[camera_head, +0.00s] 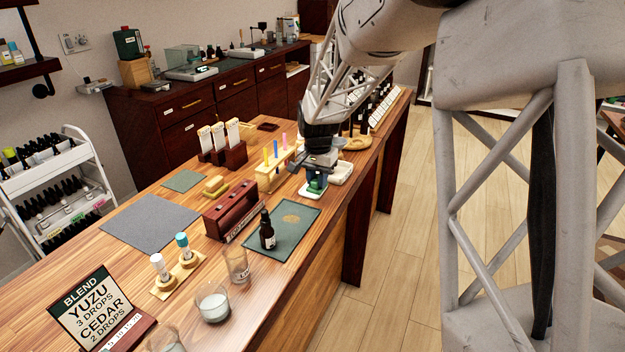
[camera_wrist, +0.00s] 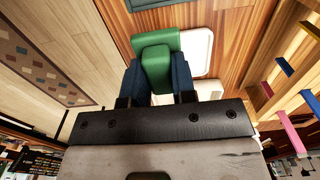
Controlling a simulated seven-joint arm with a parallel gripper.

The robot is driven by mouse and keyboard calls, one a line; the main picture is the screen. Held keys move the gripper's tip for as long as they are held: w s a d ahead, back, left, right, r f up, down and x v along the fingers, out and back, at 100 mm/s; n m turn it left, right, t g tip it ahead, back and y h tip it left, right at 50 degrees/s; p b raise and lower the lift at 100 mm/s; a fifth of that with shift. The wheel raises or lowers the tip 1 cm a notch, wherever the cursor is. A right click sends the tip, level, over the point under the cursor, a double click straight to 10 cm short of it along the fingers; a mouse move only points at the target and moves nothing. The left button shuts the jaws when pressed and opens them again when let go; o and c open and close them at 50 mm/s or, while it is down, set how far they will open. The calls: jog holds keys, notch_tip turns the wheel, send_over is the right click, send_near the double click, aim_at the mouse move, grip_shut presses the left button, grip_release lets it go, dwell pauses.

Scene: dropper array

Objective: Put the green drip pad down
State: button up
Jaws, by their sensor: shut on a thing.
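My gripper (camera_head: 317,180) is shut on the green drip pad (camera_head: 316,188), low over the right side of the counter. In the wrist view the pad (camera_wrist: 188,52) shows as a flat green piece with a raised green block between my two blue fingertips (camera_wrist: 156,80). A white tray (camera_wrist: 203,64) lies right under or against the pad. In the head view, white tray (camera_head: 343,173) parts show around the gripper. I cannot tell whether the pad touches the tray.
A wooden rack (camera_head: 268,179) with coloured sticks stands just left of my gripper. A dark green mat (camera_head: 300,231) with a dark bottle (camera_head: 267,232) lies nearer. A dark red block rack (camera_head: 232,212) stands beside it. The counter's right edge is close.

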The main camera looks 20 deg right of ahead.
aim_at(313, 180)
jog(key=shift+w+d+f, duration=0.15)
jog(key=shift+w+d, duration=0.05)
jog(key=shift+w, duration=1.15)
jog(key=shift+w+d+f, duration=0.15)
jog(key=shift+w, duration=1.2)
jog(key=shift+f, duration=1.75)
jog(key=shift+f, duration=0.1)
jog(key=o, duration=0.9)
notch_tip(313, 180, up, 12)
jog(key=shift+r, duration=0.15)
jog(key=shift+s, duration=0.1)
